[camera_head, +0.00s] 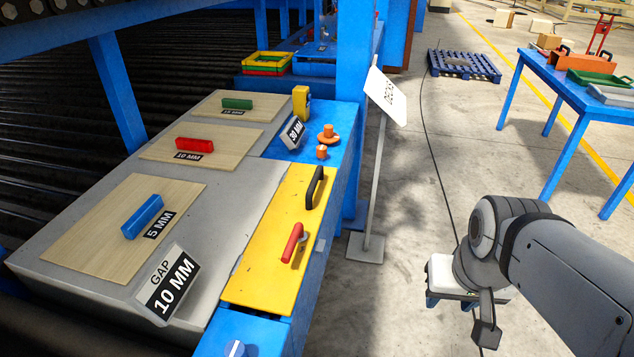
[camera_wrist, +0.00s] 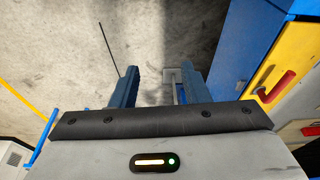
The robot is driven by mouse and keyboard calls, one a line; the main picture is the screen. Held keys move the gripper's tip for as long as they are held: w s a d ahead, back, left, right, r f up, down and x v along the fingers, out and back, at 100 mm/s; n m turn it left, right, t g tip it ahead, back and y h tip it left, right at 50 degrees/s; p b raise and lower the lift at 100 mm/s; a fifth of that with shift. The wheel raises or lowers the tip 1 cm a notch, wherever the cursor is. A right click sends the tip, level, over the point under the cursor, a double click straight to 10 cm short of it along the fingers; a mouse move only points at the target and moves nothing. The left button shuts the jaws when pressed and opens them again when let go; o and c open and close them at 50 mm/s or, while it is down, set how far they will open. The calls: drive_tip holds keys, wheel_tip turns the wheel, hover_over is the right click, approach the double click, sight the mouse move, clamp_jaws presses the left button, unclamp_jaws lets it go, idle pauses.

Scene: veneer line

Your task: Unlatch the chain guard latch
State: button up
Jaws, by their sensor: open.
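The chain guard is a yellow panel (camera_head: 264,255) on the blue machine frame, lying flat in the head view. A red lever, the latch (camera_head: 292,243), sits on it, slanting across near the right edge. A black bar handle (camera_head: 314,188) stands farther back on the same panel. The wrist view shows the red latch (camera_wrist: 277,87) and part of the yellow panel (camera_wrist: 302,45) at the right. My gripper (camera_wrist: 160,87) is open and empty, with its two blue fingers apart over the floor. In the head view it is well right of the latch, apart from it.
A sign post on a grey foot (camera_head: 366,247) stands between the machine and the aisle. A blue table (camera_head: 540,72) with trays is at the right, and a blue pallet (camera_head: 464,66) lies behind. The floor around my gripper is mostly clear.

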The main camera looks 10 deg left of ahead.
drive_tip(key=w+a+r+y, duration=0.1)
drive_tip(key=w+a+r, duration=0.1)
drive_tip(key=w+a, duration=0.6)
drive_tip(key=g+y+p, duration=0.1)
drive_tip(key=g, duration=0.1)
approach(292, 241)
drive_tip(key=shift+m, duration=0.4)
drive_tip(key=f, duration=0.2)
drive_tip(key=a+f, duration=0.1)
drive_tip(key=f, duration=0.2)
drive_tip(key=f+p, duration=0.1)
drive_tip(key=f, duration=0.2)
drive_tip(key=shift+w+a, duration=0.15)
drive_tip(key=shift+w, duration=0.15)
drive_tip(key=shift+f, duration=0.3)
drive_tip(key=shift+c, duration=0.4)
clamp_jaws()
